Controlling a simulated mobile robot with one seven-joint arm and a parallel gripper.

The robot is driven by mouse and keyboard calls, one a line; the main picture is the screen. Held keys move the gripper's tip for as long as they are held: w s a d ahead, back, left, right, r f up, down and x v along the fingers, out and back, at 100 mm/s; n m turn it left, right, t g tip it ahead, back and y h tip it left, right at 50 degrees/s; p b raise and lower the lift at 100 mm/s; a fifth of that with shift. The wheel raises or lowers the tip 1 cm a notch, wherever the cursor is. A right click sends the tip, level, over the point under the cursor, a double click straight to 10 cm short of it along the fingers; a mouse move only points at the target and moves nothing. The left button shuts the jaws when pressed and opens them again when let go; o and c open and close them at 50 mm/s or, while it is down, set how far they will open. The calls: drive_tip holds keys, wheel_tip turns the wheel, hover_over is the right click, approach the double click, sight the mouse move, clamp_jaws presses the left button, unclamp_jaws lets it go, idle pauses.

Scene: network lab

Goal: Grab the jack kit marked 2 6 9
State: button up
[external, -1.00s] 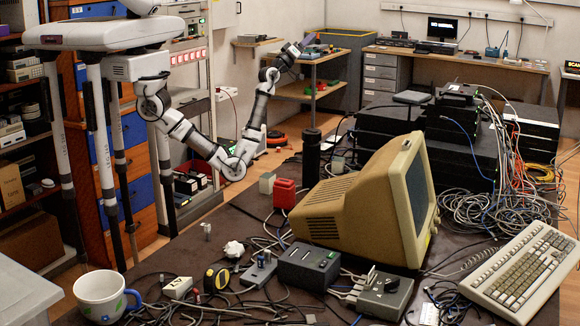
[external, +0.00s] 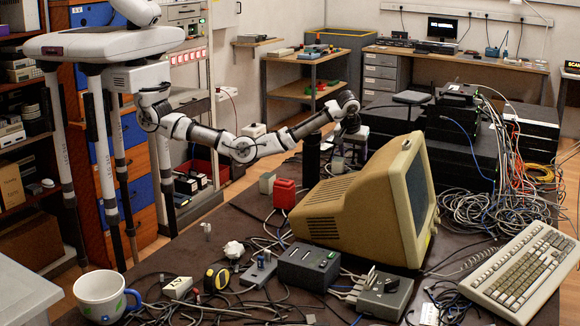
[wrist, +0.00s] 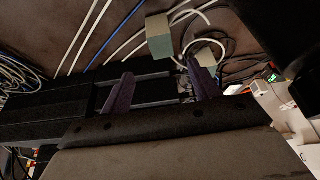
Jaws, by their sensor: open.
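My gripper (external: 352,140) is over the far side of the dark table, behind the beige monitor, pointing down. In the wrist view my gripper (wrist: 162,84) shows two purple fingers set apart, with nothing held between them. A small block with beige and grey-green faces (wrist: 160,37) lies beyond the fingertips, and a second pale block (wrist: 208,55) is beside the right finger. I cannot read 2 6 9 on anything, so I cannot tell which item is the jack kit. A small pale box with dark marks (external: 178,287) lies at the table's front left, its marks unclear.
The beige monitor (external: 355,205) and a dark upright cylinder (external: 311,158) stand close to my arm. Black equipment stacks (external: 440,150) and tangled cables (external: 500,210) fill the right. A red block (external: 284,194) and a pale block (external: 267,183) stand left of the monitor.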

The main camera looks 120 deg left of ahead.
drive_tip(key=p+x, duration=0.1)
drive_tip(key=x, duration=0.5)
drive_tip(key=shift+a+f, duration=0.15)
drive_tip(key=shift+f, duration=0.25)
drive_tip(key=shift+d+p+x, duration=0.15)
drive_tip(key=shift+p+x, duration=0.3)
drive_tip(key=shift+x, duration=0.9)
drive_tip(key=shift+d+p+x, duration=0.1)
drive_tip(key=shift+p+x, duration=0.3)
drive_tip(key=shift+x, duration=0.95)
drive_tip(key=shift+s+f, duration=0.1)
drive_tip(key=shift+s, duration=0.05)
drive_tip(key=shift+c, duration=0.4)
drive_tip(key=c, duration=1)
drive_tip(key=shift+c, duration=0.2)
